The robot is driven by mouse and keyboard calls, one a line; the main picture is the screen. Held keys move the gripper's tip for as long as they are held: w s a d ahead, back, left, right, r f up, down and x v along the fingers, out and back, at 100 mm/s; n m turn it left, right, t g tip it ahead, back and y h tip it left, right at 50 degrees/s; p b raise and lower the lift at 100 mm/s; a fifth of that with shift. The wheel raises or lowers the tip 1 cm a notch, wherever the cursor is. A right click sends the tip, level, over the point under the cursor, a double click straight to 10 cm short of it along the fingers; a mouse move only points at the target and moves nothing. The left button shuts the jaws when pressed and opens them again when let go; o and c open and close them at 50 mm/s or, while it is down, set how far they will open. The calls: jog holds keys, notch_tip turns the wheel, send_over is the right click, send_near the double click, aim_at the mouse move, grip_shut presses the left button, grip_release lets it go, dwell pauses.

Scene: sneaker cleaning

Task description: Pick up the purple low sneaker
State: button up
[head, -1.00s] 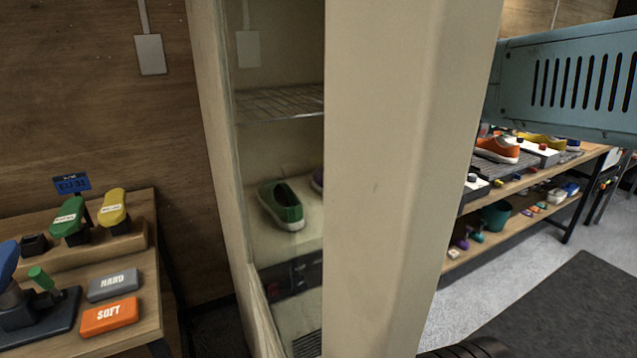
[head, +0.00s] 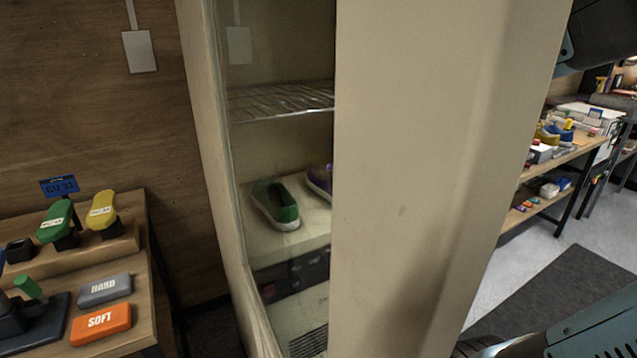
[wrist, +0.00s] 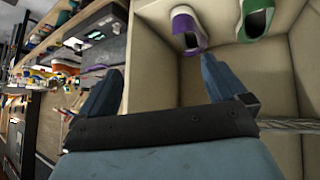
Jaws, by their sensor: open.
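The purple low sneaker (head: 319,182) sits inside the tall cream cabinet, next to a green sneaker (head: 276,205). In the head view the cabinet's near side hides most of it. The gripper is not seen in the head view.
The cream cabinet (head: 430,180) has a wire shelf (head: 282,101) above the sneakers. At the left is a wooden table with orange (head: 101,322) and grey (head: 104,290) blocks. Shelving with several shoes stands at the right, beside a dark floor mat (head: 540,290).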

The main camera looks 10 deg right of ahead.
jog(key=w+d+f+n+t, duration=0.1)
jog(key=w+f, duration=0.1)
jog(key=w, duration=0.5)
jog(key=w+d+f+n+t, duration=0.1)
jog(key=w+f, duration=0.2)
jog(key=w, duration=0.4)
jog(key=w+f+y, duration=0.2)
jog(key=w+f, duration=0.1)
jog(key=w+a+f+n+t+y, duration=0.1)
jog(key=w+f+y, duration=0.1)
jog(key=w+f, duration=0.1)
jog(key=w+a+f+n+y, duration=0.1)
jog(key=w+f, duration=0.2)
jog(key=shift+a+f+y, duration=0.15)
jog(key=shift+f+y, duration=0.2)
jog(key=shift+y, duration=0.05)
jog(key=shift+w+a+f, duration=0.1)
jog(key=shift+w+f, duration=0.05)
jog(key=shift+w, duration=0.15)
jog(key=x, duration=1.3)
jog(key=shift+w+r, duration=0.15)
jog(key=shift+r, duration=0.1)
jog(key=c, duration=1.7)
